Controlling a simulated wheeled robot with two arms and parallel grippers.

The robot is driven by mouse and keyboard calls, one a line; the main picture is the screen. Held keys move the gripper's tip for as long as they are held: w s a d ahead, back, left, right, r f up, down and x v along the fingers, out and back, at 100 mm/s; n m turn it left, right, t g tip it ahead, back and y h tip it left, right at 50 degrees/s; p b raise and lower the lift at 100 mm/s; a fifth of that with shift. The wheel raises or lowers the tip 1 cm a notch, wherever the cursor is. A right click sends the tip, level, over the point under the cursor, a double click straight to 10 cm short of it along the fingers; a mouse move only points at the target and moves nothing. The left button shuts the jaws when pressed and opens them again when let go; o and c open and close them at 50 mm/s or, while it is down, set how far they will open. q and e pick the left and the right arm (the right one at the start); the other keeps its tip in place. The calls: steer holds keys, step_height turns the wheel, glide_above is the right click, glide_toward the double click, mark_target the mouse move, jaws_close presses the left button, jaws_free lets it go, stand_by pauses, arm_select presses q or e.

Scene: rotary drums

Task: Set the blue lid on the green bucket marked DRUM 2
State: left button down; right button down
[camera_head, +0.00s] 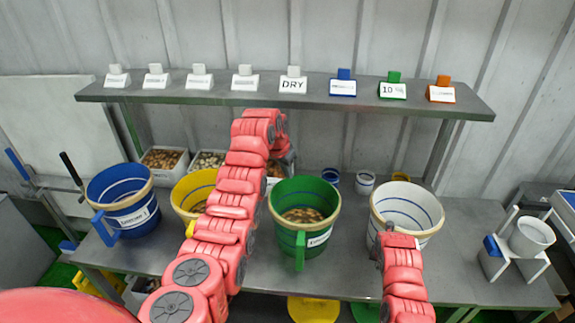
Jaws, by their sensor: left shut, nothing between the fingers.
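The green bucket (320,215) stands on the bench right of centre, open at the top, with brownish pieces inside. Its white label is too small to read for certain. I cannot make out a blue lid in this view. My left arm reaches up across the yellow bucket, and its gripper (285,164) is beyond the green bucket, near the back trays, partly hidden by the arm. It is shut and empty. My right gripper (379,246) is at the near left side of the white bucket, small and dark; its fingers are unclear.
A blue bucket (125,205) and a yellow bucket (183,203) stand to the left, a white bucket (405,212) to the right. Trays of pieces (164,161) and small cups (365,182) sit behind. A shelf (215,97) with labelled blocks spans above.

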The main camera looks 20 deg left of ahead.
arm_select(q)
steer(key=shift+f, duration=0.2)
stand_by(0.7)
steer(key=c, duration=1)
jaws_free()
steer(key=shift+c, duration=0.2)
